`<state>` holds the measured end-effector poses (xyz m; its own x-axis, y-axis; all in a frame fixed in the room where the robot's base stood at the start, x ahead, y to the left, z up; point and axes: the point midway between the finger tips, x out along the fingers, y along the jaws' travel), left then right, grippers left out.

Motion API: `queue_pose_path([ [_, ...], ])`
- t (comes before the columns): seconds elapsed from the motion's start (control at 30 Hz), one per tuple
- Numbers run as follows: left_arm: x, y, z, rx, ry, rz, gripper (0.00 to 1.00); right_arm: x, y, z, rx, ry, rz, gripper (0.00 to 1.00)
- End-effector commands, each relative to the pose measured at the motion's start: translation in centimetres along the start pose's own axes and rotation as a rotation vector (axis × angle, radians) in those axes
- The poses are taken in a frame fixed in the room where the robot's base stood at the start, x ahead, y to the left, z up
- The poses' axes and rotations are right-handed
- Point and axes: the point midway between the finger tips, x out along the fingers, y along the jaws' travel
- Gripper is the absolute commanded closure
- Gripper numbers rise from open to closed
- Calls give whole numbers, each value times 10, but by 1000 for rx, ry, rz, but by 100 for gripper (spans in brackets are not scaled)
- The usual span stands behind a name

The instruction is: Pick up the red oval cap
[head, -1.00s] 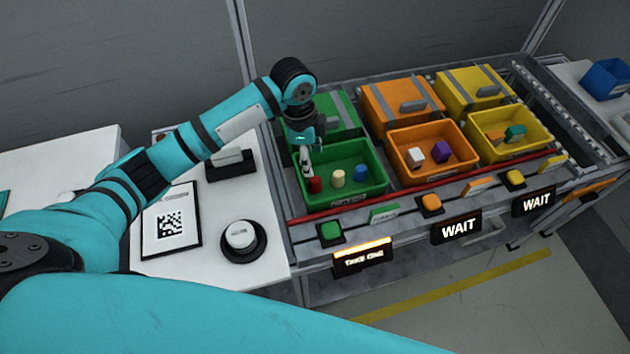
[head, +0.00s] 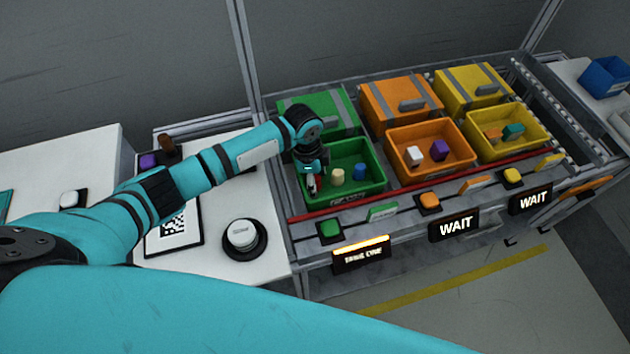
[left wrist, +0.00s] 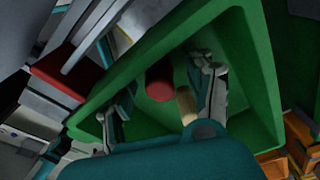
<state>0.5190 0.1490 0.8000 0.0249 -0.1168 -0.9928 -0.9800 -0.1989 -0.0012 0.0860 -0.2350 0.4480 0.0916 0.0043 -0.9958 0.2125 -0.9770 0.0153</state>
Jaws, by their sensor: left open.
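The red oval cap (left wrist: 160,80) lies on the floor of the open green bin (left wrist: 262,70), between the two spread fingers of my left gripper (left wrist: 166,93) in the left wrist view. Its top faces the camera. The gripper is open with nothing held. I cannot tell how far the fingertips are above the cap. My right gripper is not in view.
A cream peg (head: 338,175) and a blue piece (head: 359,172) stand in the same bin, right of the gripper. The peg (left wrist: 186,102) is close to the right finger in the wrist view. Orange (head: 404,172) and yellow (head: 495,151) bins stand to the right.

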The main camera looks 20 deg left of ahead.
Motion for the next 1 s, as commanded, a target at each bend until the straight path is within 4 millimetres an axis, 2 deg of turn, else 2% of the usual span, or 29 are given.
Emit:
queue_pose_path([
  [0.07,0,0,0,0,0,0,48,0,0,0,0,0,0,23],
  [0.4,-1,0,0,-1,0,0,92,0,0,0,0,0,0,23],
  [0.63,-2,0,0,-1,0,0,94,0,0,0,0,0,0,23],
  [0.73,-8,-1,-1,-1,1,-2,94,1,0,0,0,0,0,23],
  [0.87,-29,-1,-4,1,4,-4,94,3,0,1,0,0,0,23],
  [1.0,-58,-2,-7,1,3,-4,94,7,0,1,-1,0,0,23],
])
